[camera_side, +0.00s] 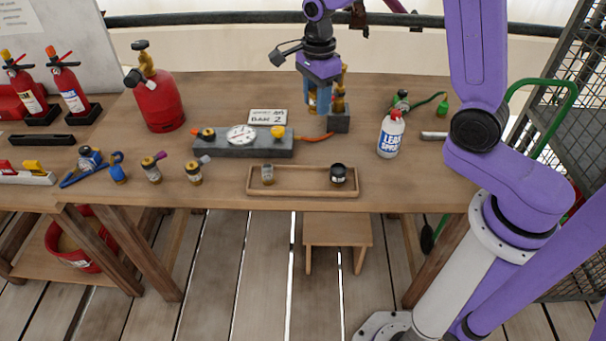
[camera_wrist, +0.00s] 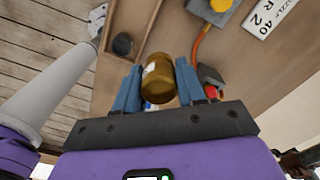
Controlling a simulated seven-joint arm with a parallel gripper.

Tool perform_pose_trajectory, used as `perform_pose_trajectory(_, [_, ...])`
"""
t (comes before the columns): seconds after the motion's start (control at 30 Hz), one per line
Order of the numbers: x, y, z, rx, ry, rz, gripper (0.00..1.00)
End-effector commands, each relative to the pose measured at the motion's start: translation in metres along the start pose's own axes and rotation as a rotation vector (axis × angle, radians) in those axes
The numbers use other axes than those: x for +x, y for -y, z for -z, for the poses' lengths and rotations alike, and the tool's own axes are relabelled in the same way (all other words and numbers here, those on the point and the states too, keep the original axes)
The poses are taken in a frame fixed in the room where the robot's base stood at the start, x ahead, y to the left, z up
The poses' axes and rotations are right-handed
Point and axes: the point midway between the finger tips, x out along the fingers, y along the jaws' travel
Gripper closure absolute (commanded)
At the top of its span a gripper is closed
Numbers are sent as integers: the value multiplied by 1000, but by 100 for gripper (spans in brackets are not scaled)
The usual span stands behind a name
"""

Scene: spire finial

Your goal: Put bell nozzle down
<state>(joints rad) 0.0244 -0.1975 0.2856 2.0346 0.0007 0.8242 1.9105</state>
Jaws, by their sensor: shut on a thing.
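My gripper (camera_side: 322,98) points down over the table in the side view, its blue fingers beside a small grey block (camera_side: 339,123). In the wrist view, my gripper (camera_wrist: 156,88) is shut on a brass-coloured round piece (camera_wrist: 160,76), which I take to be the bell nozzle. It has a pale patch on its side. In the side view the fingers partly hide the piece, and brass parts show just behind them. I cannot tell whether the piece touches the block.
A wooden tray (camera_side: 302,192) at the table's front holds a dark cup (camera_side: 338,174) and a small grey fitting (camera_side: 267,174). Left of my gripper is a gauge manifold (camera_side: 241,142) with an orange hose (camera_side: 314,138). A leak spray bottle (camera_side: 391,135) stands to the right.

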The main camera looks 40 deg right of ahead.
Motion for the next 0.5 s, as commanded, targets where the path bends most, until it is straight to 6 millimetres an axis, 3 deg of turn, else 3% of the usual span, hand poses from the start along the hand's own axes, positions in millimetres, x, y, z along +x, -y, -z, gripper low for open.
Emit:
perform_pose_trajectory(0.03, [19, -6, -13, -4, -4, -11, 97])
perform_pose_trajectory(0.2, [63, -23, -42, 0, -3, -6, 97])
perform_pose_trajectory(0.5, [101, -36, -58, 6, -1, -1, 97])
